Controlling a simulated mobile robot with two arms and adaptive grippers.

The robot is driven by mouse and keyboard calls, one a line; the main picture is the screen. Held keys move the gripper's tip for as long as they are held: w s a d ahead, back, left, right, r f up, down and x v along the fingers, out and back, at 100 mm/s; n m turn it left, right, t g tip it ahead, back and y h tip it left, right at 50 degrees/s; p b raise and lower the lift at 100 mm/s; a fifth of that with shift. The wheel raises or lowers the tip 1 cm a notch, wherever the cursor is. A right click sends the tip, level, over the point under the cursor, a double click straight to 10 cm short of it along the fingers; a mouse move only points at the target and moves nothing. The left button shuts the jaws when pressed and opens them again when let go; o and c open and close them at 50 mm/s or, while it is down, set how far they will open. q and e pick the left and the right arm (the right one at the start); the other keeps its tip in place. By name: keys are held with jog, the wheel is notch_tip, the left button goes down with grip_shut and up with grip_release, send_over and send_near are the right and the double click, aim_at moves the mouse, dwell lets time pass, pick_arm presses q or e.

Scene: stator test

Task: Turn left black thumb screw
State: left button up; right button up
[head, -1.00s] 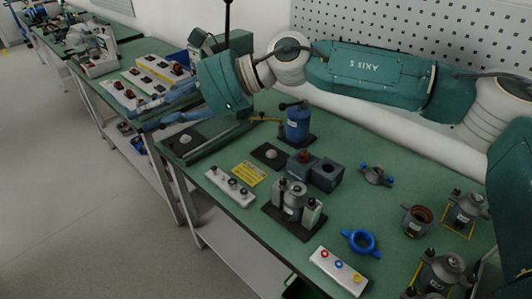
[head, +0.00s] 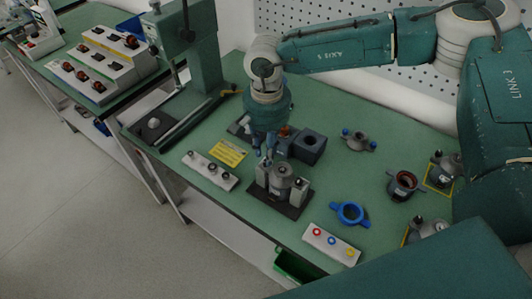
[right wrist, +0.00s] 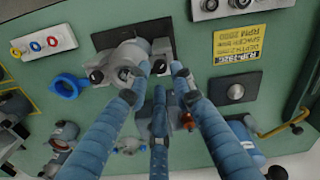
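The grey stator fixture (head: 279,183) stands on a black plate on the green table, with a black thumb screw on each side post. The left black thumb screw (right wrist: 160,67) shows in the right wrist view, at the right side of the fixture there. My right gripper (head: 267,152) points down over the fixture's left post in the head view. In the right wrist view its three blue fingers (right wrist: 159,76) are spread around that screw; I cannot tell whether they touch it. The right black thumb screw (head: 298,181) is clear of the fingers. My left gripper is not in view.
A dark square block (head: 309,148) stands behind the fixture. A switch box (head: 210,171) and yellow label (head: 229,152) lie to the left. A blue ring (head: 350,213) and a box with coloured buttons (head: 331,244) lie to the right.

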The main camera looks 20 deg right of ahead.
notch_tip(320, 180, down, 2)
jog(key=shift+f, duration=0.5)
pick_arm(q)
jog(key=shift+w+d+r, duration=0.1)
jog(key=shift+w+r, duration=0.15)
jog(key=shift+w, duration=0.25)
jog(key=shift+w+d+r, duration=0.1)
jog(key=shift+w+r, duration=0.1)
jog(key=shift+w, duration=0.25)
pick_arm(e)
jog(key=shift+c, duration=0.5)
jog(key=c, duration=0.4)
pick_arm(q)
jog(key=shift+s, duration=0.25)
pick_arm(e)
grip_shut()
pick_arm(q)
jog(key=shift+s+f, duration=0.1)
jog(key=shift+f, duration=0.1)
